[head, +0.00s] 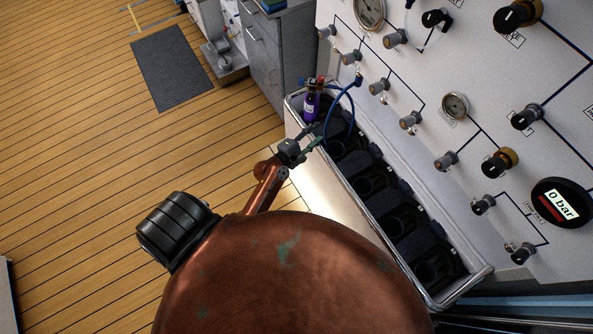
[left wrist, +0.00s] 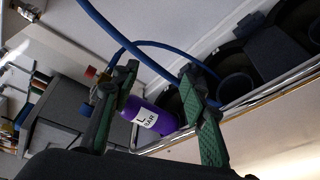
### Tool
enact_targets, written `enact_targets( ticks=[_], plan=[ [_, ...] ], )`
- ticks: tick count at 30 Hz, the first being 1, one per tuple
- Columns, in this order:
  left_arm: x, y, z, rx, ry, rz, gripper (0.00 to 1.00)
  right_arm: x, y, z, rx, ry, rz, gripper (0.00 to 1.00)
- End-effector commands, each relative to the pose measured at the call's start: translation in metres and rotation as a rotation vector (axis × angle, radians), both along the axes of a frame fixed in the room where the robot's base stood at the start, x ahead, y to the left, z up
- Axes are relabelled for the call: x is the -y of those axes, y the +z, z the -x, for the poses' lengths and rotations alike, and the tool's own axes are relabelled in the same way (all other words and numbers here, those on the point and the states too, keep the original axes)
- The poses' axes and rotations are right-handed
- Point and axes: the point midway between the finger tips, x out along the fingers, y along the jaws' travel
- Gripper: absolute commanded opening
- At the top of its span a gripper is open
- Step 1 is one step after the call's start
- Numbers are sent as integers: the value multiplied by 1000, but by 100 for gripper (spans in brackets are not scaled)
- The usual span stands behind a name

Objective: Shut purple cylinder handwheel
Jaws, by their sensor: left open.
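The purple cylinder (head: 311,106) stands in the far end slot of the rack below the panel. It also shows in the left wrist view (left wrist: 150,117) with a white label, between and behind my fingers. A small red knob (left wrist: 90,72) shows at its valve end, left of my left finger; I cannot tell for sure that it is the handwheel. My left gripper (head: 317,137) is open and empty, in front of the rack, a little nearer than the cylinder and apart from it. Its green-padded fingers (left wrist: 160,72) partly hide the valve. My right gripper is out of view.
A blue hose (head: 352,108) loops from the panel to the cylinder valve, close to my fingers. The white rack (head: 462,297) has several empty dark slots. The panel (head: 425,75) carries knobs and gauges. Grey drawers (head: 262,50) stand beyond the rack.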

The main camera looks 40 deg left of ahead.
Motion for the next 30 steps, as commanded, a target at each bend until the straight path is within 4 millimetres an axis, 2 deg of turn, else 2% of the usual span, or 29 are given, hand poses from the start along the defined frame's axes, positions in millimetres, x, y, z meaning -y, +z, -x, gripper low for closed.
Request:
enact_targets(
  ticks=[7, 18, 24, 30],
  plan=[
    [20, -13, 41, -97, -197, -337, 41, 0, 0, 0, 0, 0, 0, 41],
    [28, -33, 108, -230, -464, -758, 41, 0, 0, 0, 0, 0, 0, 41],
    [25, -41, 138, -286, -577, -917, 41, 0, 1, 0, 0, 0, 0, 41],
    [23, -44, 152, -313, -634, -992, 41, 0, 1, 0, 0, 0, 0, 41]
  ],
)
